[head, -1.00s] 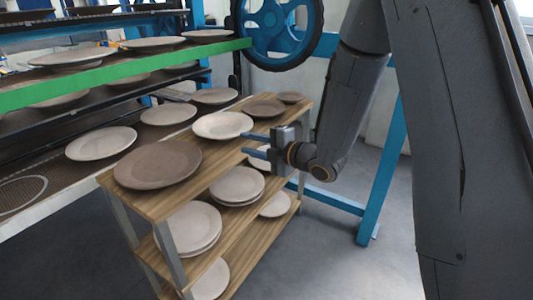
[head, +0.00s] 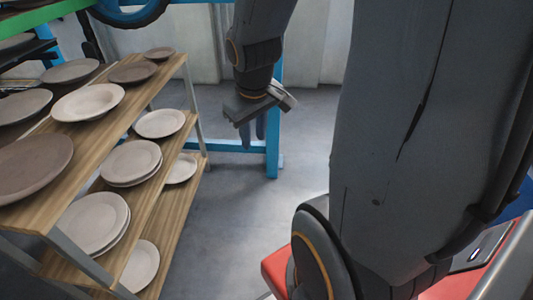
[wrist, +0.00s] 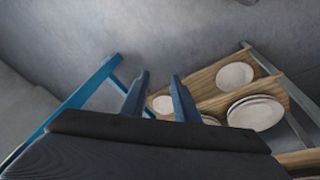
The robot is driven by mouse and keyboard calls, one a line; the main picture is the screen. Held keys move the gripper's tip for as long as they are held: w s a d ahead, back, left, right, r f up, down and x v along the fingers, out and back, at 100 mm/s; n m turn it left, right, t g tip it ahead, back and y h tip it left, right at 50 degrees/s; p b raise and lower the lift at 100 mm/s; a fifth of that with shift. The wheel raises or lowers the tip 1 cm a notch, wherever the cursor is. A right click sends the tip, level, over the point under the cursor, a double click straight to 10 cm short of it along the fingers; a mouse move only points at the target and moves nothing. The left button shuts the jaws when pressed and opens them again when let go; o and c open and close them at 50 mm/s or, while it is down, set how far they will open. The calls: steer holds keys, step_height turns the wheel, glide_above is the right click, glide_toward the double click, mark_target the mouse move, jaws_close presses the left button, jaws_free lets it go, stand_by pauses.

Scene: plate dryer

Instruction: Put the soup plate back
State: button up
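The light, deep-rimmed plate (head: 88,102), which looks like the soup plate, rests flat on the cart's wooden top shelf (head: 112,133). It sits between a large brown plate (head: 30,165) and a smaller brown plate (head: 132,72). My gripper (head: 253,138) points down over open floor, right of the cart and well apart from the plates. In the wrist view its two fingers (wrist: 160,80) stand apart with nothing between them. The soup plate does not clearly show in the wrist view.
Lower cart shelves hold light plates, some stacked (head: 130,162); they also show in the wrist view (wrist: 256,112). A rack with a green rail (head: 40,17) and more plates stands at left. A blue frame post (head: 272,140) stands behind my gripper. The grey floor (head: 230,220) is clear.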

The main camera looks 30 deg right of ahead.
steer(key=s+a+r+m+g+y, duration=0.1)
steer(key=s+m, duration=0.3)
steer(key=s, duration=0.5)
steer(key=shift+a+g, duration=0.4)
steer(key=shift+g, duration=0.5)
steer(key=shift+r, duration=0.15)
steer(key=a+r+n+p, duration=0.2)
steer(key=a+r+p, duration=0.1)
steer(key=a+p, duration=0.3)
steer(key=shift+a+r, duration=0.35)
steer(key=shift+a, duration=0.15)
